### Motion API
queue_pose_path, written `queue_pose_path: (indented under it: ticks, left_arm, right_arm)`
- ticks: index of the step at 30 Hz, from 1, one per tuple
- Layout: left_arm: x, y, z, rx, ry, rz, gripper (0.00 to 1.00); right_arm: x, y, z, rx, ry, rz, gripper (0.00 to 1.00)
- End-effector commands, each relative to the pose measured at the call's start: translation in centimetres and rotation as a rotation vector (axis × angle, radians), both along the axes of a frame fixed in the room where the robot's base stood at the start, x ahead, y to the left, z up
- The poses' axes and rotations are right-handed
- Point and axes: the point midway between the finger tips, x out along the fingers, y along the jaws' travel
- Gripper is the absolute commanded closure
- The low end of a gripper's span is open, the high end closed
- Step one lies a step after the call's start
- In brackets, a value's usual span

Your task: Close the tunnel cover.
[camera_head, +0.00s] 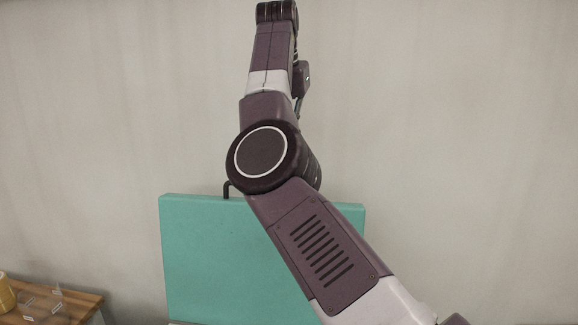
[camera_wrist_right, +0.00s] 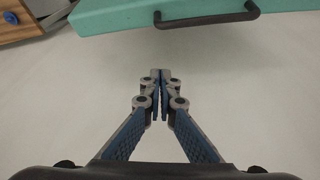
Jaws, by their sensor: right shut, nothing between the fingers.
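The tunnel cover is a teal panel (camera_head: 215,262) that stands raised in the lower middle of the head view, partly hidden behind my right arm. A black handle (camera_head: 227,189) sits at its top edge. In the right wrist view, the teal cover (camera_wrist_right: 120,14) runs along the top with the black handle (camera_wrist_right: 207,17) on its edge. My right gripper (camera_wrist_right: 160,74) is shut and empty, its fingertips together below the handle in that picture and apart from it. In the head view my right arm reaches up past the cover. My left gripper is not in view.
A wooden surface (camera_head: 83,300) at the lower left of the head view carries a yellow tape roll (camera_head: 5,293) and clear pieces. A wooden item with a blue knob (camera_wrist_right: 10,17) shows at the wrist view's top left. Plain wall lies behind.

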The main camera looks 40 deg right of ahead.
Motion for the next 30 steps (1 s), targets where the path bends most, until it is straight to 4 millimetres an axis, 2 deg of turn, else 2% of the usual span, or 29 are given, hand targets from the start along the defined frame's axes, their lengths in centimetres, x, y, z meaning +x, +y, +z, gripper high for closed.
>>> queue_pose_path:
  ticks: [5,8,14,19,26,30]
  left_arm:
    - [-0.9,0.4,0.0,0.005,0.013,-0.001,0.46]
    - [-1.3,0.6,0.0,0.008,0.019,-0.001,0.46]
    - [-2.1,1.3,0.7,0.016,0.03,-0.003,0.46]
    - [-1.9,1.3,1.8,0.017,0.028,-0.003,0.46]
    - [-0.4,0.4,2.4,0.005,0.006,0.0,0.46]
    - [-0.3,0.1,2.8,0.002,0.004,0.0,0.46]
  right_arm:
    - [0.2,-0.2,-0.7,0.0,-0.001,0.0,1.0]
    - [0.4,-0.5,-2.0,0.002,0.001,0.0,1.0]
    - [1.0,-1.7,-5.8,0.003,0.003,0.0,1.0]
    - [1.5,-2.9,-9.2,0.002,0.003,-0.001,1.0]
    - [0.6,-1.0,-9.4,-0.001,0.0,0.001,1.0]
    - [0.1,-0.1,-9.3,-0.001,-0.002,0.0,1.0]
